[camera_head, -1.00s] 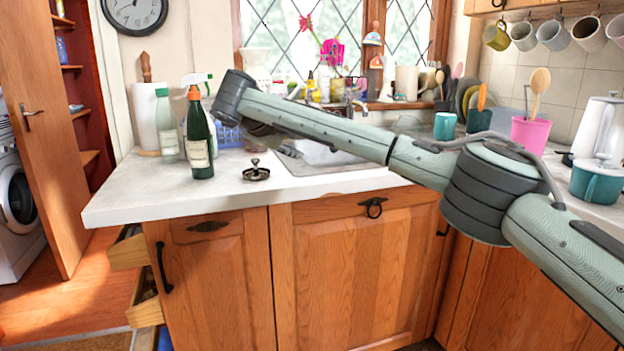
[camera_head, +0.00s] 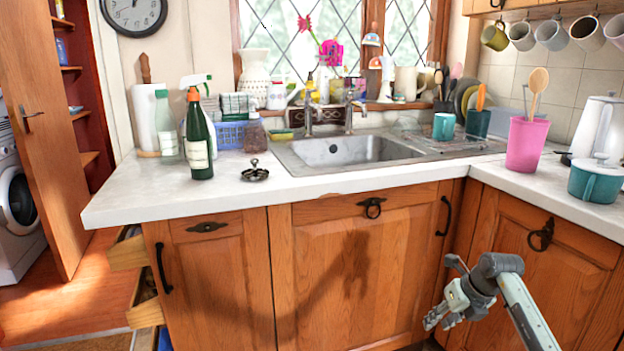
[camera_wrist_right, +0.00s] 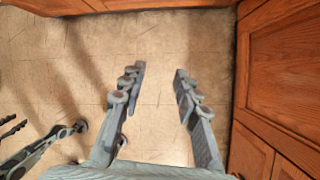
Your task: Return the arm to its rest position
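My right gripper (camera_head: 440,312) hangs low at the right in the head view, in front of the lower cabinets and below the counter level. In the right wrist view my right gripper (camera_wrist_right: 160,70) points down at the floor, its two fingers apart and nothing between them. Grey-green fingers of my left gripper (camera_wrist_right: 52,126) show at the left edge of that view, apart and empty. My left gripper is not in the head view.
Wooden cabinets (camera_head: 365,270) stand close beside my right gripper. The counter (camera_head: 330,186) above holds a green bottle (camera_head: 199,145), a sink plug (camera_head: 255,172), a pink cup (camera_head: 526,145) and a teal pot (camera_head: 596,181). The floor (camera_wrist_right: 160,30) under the gripper is bare.

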